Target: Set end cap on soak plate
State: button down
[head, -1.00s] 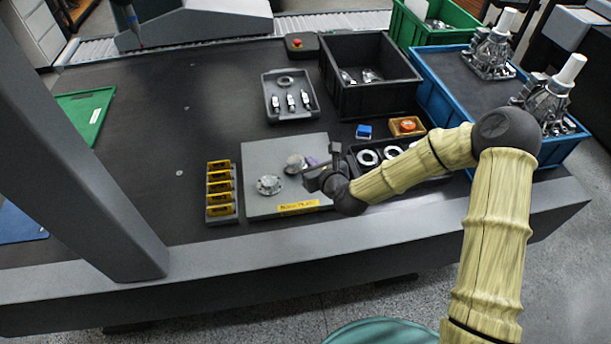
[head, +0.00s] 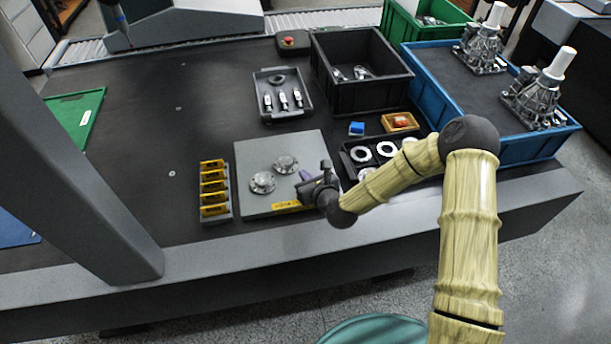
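The soak plate (head: 250,149) is a flat grey square plate with a yellow label on its front edge, partly covered by my gripper. Two round metal end caps rest on it: one (head: 262,183) left of centre, the other (head: 285,164) a little farther back and to the right. They lie close together. My gripper (head: 309,177) is over the plate's right front part, just right of the second cap and apart from it. Its fingers look spread, with a purple part showing between them and no cap in them.
A rack of yellow blocks (head: 214,191) stands left of the plate. A black tray with white rings (head: 386,149) is at right, behind my arm. A grey tray (head: 266,115) and black bin (head: 362,95) stand behind. Left of the rack, the table is mostly clear.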

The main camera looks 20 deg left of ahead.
jog(key=shift+f+b, duration=0.3)
jog(key=shift+f, duration=0.05)
jog(key=shift+f, duration=0.25)
jog(key=c, duration=0.8)
grip_release()
jog(key=shift+r, duration=0.1)
